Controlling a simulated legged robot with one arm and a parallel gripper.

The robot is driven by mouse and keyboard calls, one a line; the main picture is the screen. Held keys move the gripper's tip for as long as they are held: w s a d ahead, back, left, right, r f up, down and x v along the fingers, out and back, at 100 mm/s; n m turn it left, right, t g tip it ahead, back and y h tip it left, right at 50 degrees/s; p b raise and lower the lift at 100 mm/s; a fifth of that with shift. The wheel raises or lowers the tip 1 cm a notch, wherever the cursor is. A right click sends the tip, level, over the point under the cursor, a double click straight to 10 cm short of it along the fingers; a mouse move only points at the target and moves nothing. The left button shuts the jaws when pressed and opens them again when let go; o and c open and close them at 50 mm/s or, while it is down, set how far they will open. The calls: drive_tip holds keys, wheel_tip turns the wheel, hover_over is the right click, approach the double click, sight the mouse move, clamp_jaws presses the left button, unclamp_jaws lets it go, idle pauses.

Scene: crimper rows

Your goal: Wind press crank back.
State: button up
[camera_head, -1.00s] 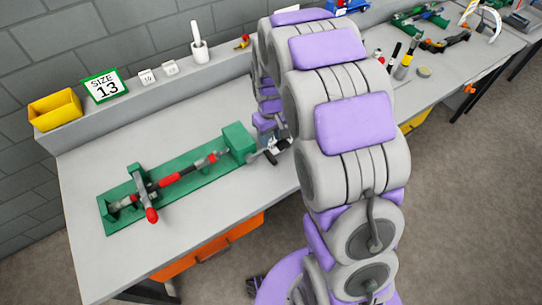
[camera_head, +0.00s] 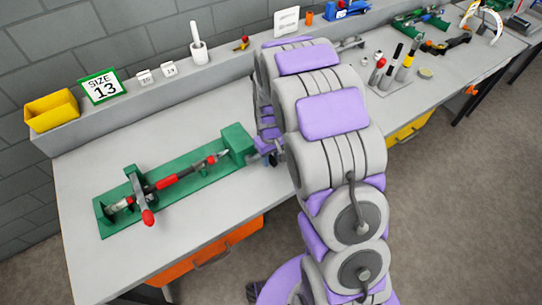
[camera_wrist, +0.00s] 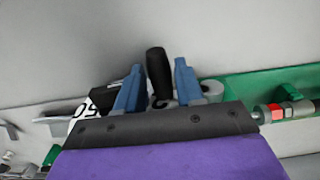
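The press has a long green base (camera_head: 190,178) on the grey bench, with a red-sleeved rod and a red-tipped lever (camera_head: 147,205) at its left end. A green block (camera_head: 236,143) stands at its right end. The crank is hidden behind my arm in the head view. In the wrist view, the black crank handle (camera_wrist: 159,75) stands upright between the two blue fingers of my gripper (camera_wrist: 160,85). The fingers are apart, with narrow gaps seen beside the handle. Part of the green press (camera_wrist: 265,83) shows behind, to the right.
A yellow bin (camera_head: 52,110), a "SIZE 13" sign (camera_head: 101,87) and a white cup (camera_head: 199,50) stand on the back ledge. An orange drawer (camera_head: 215,247) is under the bench. Markers (camera_head: 396,60) and other tools are to the right. The bench's front left is clear.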

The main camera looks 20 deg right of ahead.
clamp_jaws()
drive_tip(key=shift+r, duration=0.1)
idle(0.4)
